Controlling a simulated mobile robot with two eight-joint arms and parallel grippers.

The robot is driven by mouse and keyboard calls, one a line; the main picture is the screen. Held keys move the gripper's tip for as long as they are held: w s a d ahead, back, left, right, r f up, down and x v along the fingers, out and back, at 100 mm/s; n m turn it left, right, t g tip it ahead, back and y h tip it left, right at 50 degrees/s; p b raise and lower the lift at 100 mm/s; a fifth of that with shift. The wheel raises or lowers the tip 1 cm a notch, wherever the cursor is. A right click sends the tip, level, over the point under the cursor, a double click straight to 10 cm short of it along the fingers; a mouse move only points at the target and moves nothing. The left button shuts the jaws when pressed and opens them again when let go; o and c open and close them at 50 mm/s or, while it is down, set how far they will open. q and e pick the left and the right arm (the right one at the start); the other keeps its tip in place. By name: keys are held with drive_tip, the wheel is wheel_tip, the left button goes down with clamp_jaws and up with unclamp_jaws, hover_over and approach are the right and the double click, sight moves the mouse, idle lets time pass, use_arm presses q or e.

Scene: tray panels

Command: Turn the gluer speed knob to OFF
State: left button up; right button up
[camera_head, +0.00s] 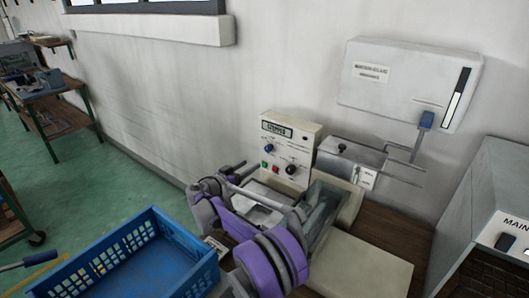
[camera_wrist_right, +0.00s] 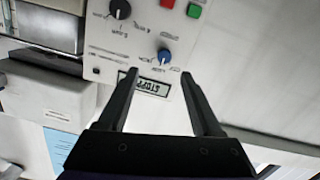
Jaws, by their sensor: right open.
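The gluer's cream control panel (camera_head: 303,147) has a display (camera_head: 276,130), a blue knob (camera_head: 268,148), a black knob (camera_head: 291,169), and green and red buttons. I cannot read which knob is labelled speed. In the right wrist view the panel appears upside down, with the blue knob (camera_wrist_right: 164,56) just beyond my right gripper's (camera_wrist_right: 160,75) two spread, empty fingers. The display (camera_wrist_right: 148,85) shows between the fingers. The black knob (camera_wrist_right: 120,9) is at the top. No contact with a knob is visible. In the head view my purple and grey arm reaches towards the panel; its fingertips are not clear. My left gripper is not seen.
A blue crate (camera_head: 180,236) stands at the lower left. A metal tray-like unit (camera_head: 350,160) sits right of the panel, below a white wall box (camera_head: 409,84). A grey machine (camera_head: 480,210) stands at the right. Green floor (camera_head: 120,170) is open at the left.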

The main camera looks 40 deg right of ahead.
sight(267, 149)
drive_tip(key=shift+m+h, duration=0.4)
drive_tip(key=shift+h, duration=0.1)
drive_tip(key=x, duration=0.4)
drive_tip(key=w+p+x, duration=0.1)
drive_tip(key=x, duration=0.6)
drive_tip(key=shift+w+d+p, duration=0.2)
drive_tip(key=shift+w+p, duration=0.05)
drive_tip(key=shift+p, duration=0.05)
clamp_jaws()
